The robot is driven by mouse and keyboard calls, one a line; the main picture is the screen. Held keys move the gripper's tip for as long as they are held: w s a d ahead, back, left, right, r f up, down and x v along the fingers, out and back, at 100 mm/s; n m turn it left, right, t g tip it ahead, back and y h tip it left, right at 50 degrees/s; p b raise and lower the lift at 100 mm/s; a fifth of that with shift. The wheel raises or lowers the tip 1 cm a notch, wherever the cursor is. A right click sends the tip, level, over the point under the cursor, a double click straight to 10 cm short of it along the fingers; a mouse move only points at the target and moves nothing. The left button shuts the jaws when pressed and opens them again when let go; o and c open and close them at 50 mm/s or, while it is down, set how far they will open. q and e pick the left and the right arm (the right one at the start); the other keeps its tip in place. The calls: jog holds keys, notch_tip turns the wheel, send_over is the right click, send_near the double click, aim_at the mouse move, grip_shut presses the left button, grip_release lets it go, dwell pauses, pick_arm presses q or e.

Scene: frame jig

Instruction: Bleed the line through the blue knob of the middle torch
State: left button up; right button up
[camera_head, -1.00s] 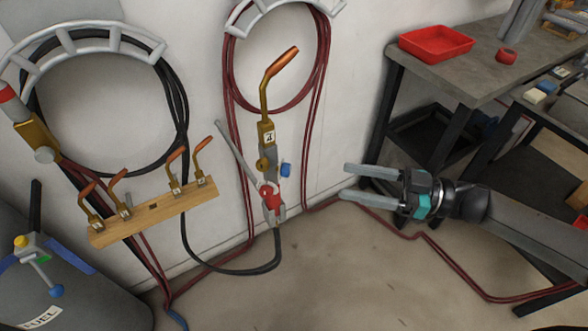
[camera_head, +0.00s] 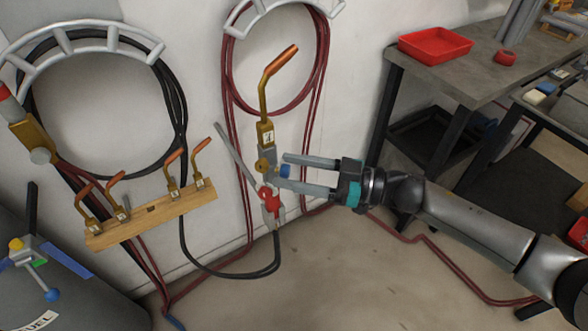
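The middle torch (camera_head: 265,133) stands upright near the wall, with a brass body and a copper tip leaning to the upper right. Its blue knob (camera_head: 285,171) sticks out on the right side of its lower body. A red part (camera_head: 270,197) is just below, with a grey lever beside it. My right gripper (camera_head: 280,171) comes in from the right, open. Its two fingers point left, one above and one below the blue knob, with visible gaps. Whether a finger touches the torch body I cannot tell. My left gripper is not in view.
A wooden rack (camera_head: 150,212) with several copper-tipped torches is on the left. A grey fuel tank (camera_head: 75,295) stands at the lower left. A workbench (camera_head: 455,70) with a red tray (camera_head: 435,45) is at the right. Red hoses (camera_head: 450,268) run along the floor.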

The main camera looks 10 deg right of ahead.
jog(key=c, duration=0.6)
grip_shut()
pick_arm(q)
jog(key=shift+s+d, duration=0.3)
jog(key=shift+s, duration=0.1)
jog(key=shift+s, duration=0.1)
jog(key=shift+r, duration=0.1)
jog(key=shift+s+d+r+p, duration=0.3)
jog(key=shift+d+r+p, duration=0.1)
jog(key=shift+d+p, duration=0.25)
pick_arm(e)
jog(key=shift+n, duration=1.5)
